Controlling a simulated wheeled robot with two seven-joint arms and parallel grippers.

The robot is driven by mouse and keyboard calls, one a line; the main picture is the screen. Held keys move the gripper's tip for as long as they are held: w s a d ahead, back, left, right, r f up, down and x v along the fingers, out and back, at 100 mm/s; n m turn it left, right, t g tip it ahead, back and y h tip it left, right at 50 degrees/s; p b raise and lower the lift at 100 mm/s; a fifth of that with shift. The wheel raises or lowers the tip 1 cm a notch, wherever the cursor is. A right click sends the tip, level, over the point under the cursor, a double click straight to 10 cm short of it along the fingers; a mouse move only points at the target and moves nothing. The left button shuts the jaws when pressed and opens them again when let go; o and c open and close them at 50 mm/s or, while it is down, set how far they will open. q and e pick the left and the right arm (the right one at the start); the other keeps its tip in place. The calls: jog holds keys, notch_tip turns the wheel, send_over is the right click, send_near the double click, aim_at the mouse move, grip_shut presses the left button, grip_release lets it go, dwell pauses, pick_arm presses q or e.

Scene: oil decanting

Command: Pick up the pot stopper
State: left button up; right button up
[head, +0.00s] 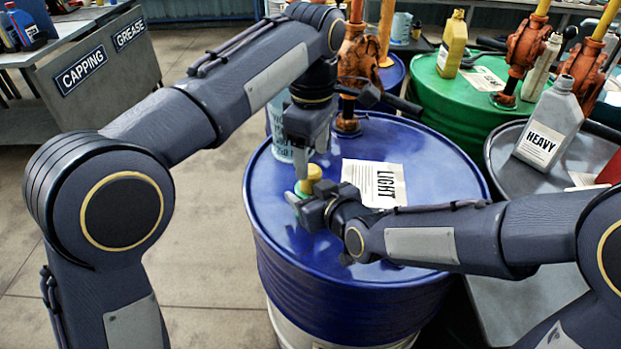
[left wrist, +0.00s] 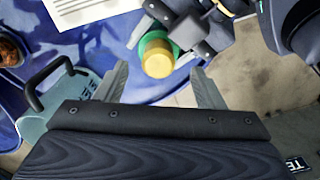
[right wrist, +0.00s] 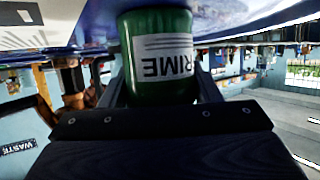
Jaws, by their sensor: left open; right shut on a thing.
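The pot stopper (head: 314,174) is a yellow round cap on top of a small green pot; it also shows in the left wrist view (left wrist: 157,64). The green pot (right wrist: 160,92), with an upside-down "PRIME" label in the right wrist view, is between the fingers of my right gripper (head: 303,203), which is shut on it over the blue drum. My left gripper (head: 311,158) is open, pointing down just above the stopper.
The blue drum (head: 440,175) carries a "LIGHT" sheet (head: 374,183) right of the pot and a pale blue jug (head: 279,128) behind my left gripper. A green drum (head: 452,100) and a grey "HEAVY" bottle (head: 551,125) stand to the right.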

aim_at(311, 169)
pick_arm(q)
jog(key=f, duration=0.5)
jog(key=shift+w+a, duration=0.15)
jog(key=shift+w, duration=0.05)
jog(key=shift+c, duration=0.3)
jog(key=c, duration=1)
